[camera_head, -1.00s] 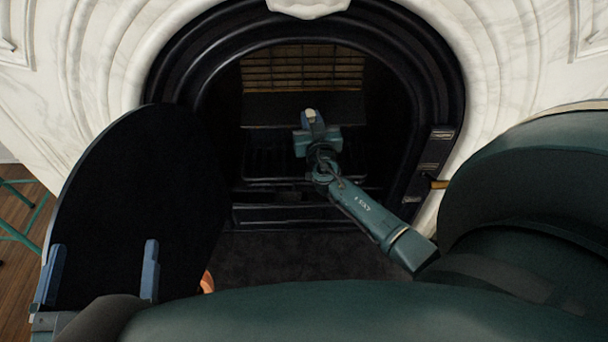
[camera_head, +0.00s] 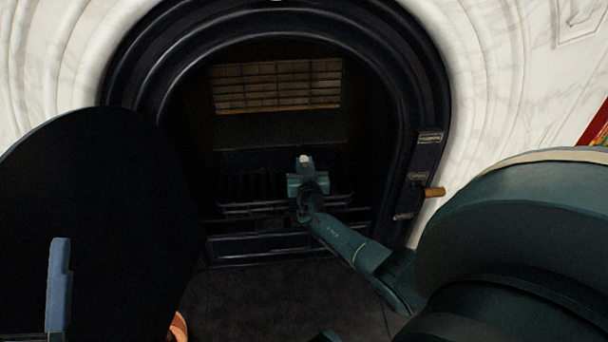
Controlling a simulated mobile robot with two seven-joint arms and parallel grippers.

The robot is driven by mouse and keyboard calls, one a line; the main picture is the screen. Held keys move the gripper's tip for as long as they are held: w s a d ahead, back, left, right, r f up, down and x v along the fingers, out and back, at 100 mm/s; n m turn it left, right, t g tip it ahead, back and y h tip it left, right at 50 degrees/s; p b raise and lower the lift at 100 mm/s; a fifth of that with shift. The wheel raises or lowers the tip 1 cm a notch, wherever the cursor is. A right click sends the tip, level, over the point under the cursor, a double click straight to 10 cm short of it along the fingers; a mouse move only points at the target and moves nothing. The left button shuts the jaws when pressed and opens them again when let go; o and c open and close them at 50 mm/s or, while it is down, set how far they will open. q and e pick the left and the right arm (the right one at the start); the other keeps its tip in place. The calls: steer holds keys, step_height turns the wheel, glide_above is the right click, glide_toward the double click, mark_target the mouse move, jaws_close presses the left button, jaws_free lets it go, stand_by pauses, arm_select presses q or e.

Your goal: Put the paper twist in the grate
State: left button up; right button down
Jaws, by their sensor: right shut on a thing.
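The paper twist (camera_head: 305,159) shows as a small pale end at the tip of my right gripper (camera_head: 306,168); the rest of it is hidden by the jaws. The right gripper is shut on it. From this view the gripper lies over the dark grate (camera_head: 245,187), inside the arched fireplace opening. I cannot tell how high above the bars the twist is. My left gripper is at the lower left edge, with one blue finger in view (camera_head: 58,285) and the other outside the picture; it is open and empty, in front of the black door.
The black rounded door (camera_head: 95,215) stands open at the left. A wooden-handled latch (camera_head: 434,191) sticks out at the right of the black arch (camera_head: 428,100). An orange object (camera_head: 178,327) is partly hidden below the door. The dark hearth (camera_head: 270,300) in front looks clear.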

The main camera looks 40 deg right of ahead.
arm_select(q)
steer(key=shift+s+r+m+h, duration=0.2)
steer(key=shift+r+m+h, duration=0.25)
steer(key=shift+m+h, duration=0.25)
arm_select(e)
steer(key=shift+f, duration=0.65)
steer(key=c, duration=1.3)
jaws_free()
steer(key=shift+f, duration=0.15)
steer(key=shift+o, duration=0.2)
arm_select(q)
steer(key=f+n+y+p, duration=0.2)
steer(key=f+n+y, duration=0.1)
steer(key=f+n+y+p, duration=0.1)
steer(key=n+y, duration=0.1)
steer(key=shift+w+d+f, duration=0.2)
steer(key=shift+w+f, duration=0.05)
steer(key=shift+w, duration=0.15)
arm_select(e)
steer(key=v, duration=1.2)
arm_select(q)
steer(key=shift+r+y+p, duration=0.1)
steer(key=shift+y+p, duration=0.2)
arm_select(e)
steer(key=shift+r, duration=0.25)
